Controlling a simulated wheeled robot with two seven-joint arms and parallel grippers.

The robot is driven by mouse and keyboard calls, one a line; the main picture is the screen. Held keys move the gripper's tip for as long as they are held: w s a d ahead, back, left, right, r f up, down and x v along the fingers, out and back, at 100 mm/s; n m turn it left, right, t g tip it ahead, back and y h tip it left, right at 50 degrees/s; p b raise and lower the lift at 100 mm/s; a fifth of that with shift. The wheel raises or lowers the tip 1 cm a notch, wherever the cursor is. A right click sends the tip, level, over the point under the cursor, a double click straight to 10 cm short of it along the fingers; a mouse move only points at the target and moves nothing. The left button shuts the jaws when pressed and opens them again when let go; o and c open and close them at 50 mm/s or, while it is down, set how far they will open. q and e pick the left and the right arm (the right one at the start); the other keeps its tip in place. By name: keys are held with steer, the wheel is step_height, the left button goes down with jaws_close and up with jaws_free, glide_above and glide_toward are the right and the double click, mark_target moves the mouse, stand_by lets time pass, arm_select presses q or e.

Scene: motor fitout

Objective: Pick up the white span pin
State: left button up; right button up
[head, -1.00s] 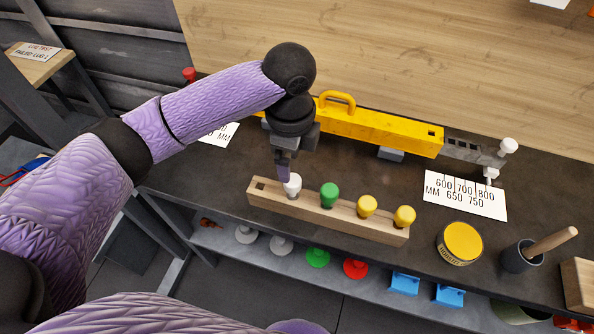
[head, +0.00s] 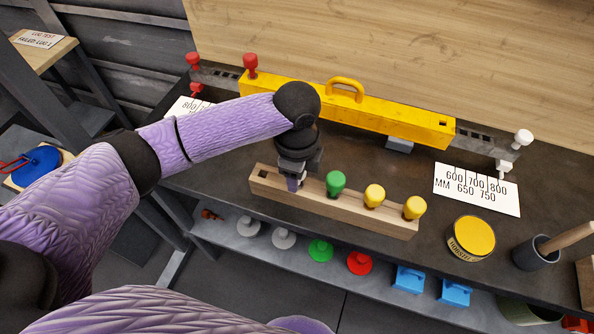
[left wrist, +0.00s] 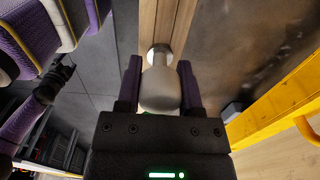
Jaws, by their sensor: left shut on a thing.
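The white span pin (left wrist: 160,88) shows in the left wrist view with a rounded head and a pale round part beyond it, over the wooden block. My left gripper (left wrist: 158,85) is shut on it, one purple finger on each side. In the head view my left gripper (head: 295,184) is at the left part of the wooden block (head: 330,212) and mostly hides the pin. I cannot tell whether the pin is still seated in the block. A dark end of my other arm shows small at the left of the left wrist view; its jaws cannot be made out.
A green pin (head: 335,184) and two yellow pins (head: 374,196) stand in the block to the right. Behind lies a yellow spreader beam (head: 390,122) with red and white pins at its ends. A yellow-lidded tin (head: 471,238) and a dark mortar (head: 536,254) stand at the right.

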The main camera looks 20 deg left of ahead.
arm_select(q)
jaws_close()
steer(key=shift+r, duration=0.15)
step_height(320, 180, up, 9)
steer(key=p, duration=0.3)
steer(key=shift+r, duration=0.4)
